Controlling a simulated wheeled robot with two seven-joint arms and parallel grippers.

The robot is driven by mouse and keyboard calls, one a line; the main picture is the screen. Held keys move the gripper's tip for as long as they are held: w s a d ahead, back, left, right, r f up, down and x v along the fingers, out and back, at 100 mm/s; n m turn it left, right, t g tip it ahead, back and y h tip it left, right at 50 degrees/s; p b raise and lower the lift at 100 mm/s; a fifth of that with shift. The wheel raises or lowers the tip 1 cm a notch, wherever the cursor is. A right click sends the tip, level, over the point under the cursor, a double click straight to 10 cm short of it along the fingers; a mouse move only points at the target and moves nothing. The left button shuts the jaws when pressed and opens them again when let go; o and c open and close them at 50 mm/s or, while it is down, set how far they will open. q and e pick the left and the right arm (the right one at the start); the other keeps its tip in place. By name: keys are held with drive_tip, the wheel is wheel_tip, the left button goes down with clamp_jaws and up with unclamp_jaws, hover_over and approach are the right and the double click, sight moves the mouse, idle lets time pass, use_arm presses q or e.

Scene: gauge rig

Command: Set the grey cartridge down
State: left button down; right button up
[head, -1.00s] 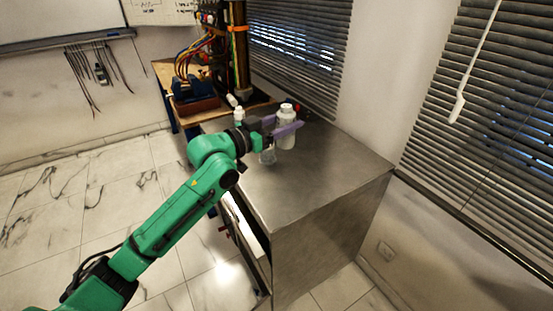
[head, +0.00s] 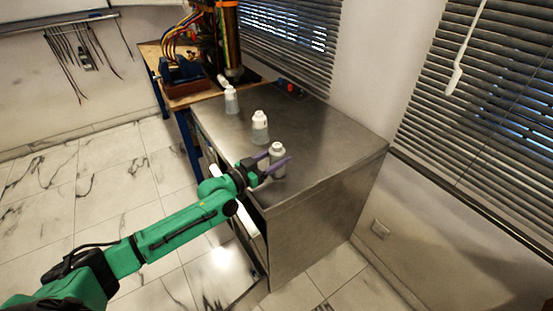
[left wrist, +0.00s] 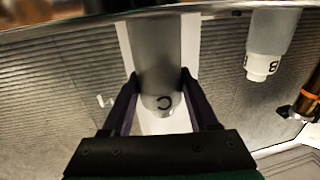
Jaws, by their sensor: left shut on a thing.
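The grey cartridge (head: 278,161) is upright near the front left edge of the metal cabinet top. My left gripper (head: 279,156) is shut on it, one finger on each side. In the left wrist view the cartridge (left wrist: 155,52) stands between the fingers (left wrist: 159,73), with a pale cap marked C. The gripper hides part of its lower body in the head view, and I cannot tell whether its base touches the top. My right gripper is not in view.
The metal cabinet top (head: 325,150) is clear to the right. A white-capped bottle (head: 260,128) stands just behind the cartridge, and another (head: 231,100) farther back. The bottle marked B (left wrist: 268,40) shows in the left wrist view. A wooden bench (head: 200,95) adjoins behind.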

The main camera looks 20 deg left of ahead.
use_arm(q)
drive_tip(key=shift+f, duration=0.1)
drive_tip(key=shift+c, duration=0.8)
unclamp_jaws()
drive_tip(key=shift+s, duration=0.2)
drive_tip(key=v, duration=1.1)
drive_tip(key=shift+s+a+p, duration=0.2)
drive_tip(key=shift+s+p, duration=0.1)
drive_tip(key=shift+s, duration=0.05)
